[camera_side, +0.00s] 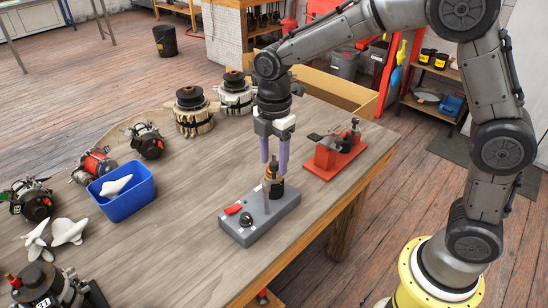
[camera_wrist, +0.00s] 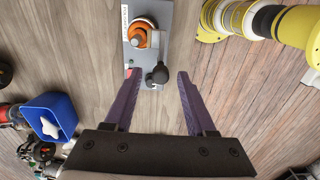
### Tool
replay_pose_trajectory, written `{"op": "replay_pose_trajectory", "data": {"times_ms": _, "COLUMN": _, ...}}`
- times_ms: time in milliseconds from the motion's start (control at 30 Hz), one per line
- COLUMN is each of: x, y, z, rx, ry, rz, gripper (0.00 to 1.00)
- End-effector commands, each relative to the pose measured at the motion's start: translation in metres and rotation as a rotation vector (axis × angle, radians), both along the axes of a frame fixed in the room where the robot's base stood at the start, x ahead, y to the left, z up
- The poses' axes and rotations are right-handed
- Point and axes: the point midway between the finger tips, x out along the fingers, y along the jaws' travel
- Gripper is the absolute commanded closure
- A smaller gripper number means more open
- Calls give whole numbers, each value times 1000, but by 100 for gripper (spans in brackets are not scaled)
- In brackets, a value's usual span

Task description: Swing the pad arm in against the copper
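A grey box fixture (camera_side: 262,218) stands on the wooden bench and carries an upright part with an orange-copper ring (camera_wrist: 139,36), also seen from above in the wrist view. A slim grey upright piece (camera_side: 266,196) stands close beside that part; it may be the pad arm, but I cannot tell whether it touches the copper. A black knob (camera_side: 273,220) sits on the box's near end, beside a red switch (camera_side: 233,208). My gripper (camera_wrist: 157,74) is open and empty, its purple fingers pointing down above the fixture. In the wrist view the black knob appears between the fingertips.
A red clamp-like fixture (camera_side: 333,156) stands right of the box. A blue bin (camera_side: 124,205) with a white piece is at left, among several alternators. Bare bench lies between the bin and the box. The bench's right edge is close to the box.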

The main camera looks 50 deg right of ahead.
Motion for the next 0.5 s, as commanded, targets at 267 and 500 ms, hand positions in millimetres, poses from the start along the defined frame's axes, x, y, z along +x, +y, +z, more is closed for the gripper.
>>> {"op": "replay_pose_trajectory", "data": {"times_ms": 267, "x": -1, "y": 0, "z": -1, "rx": -1, "ry": 4, "rz": 0, "gripper": 43}}
{"op": "replay_pose_trajectory", "data": {"times_ms": 500, "x": 0, "y": 0, "z": 22, "rx": -1, "ry": -1, "rz": 0, "gripper": 43}}
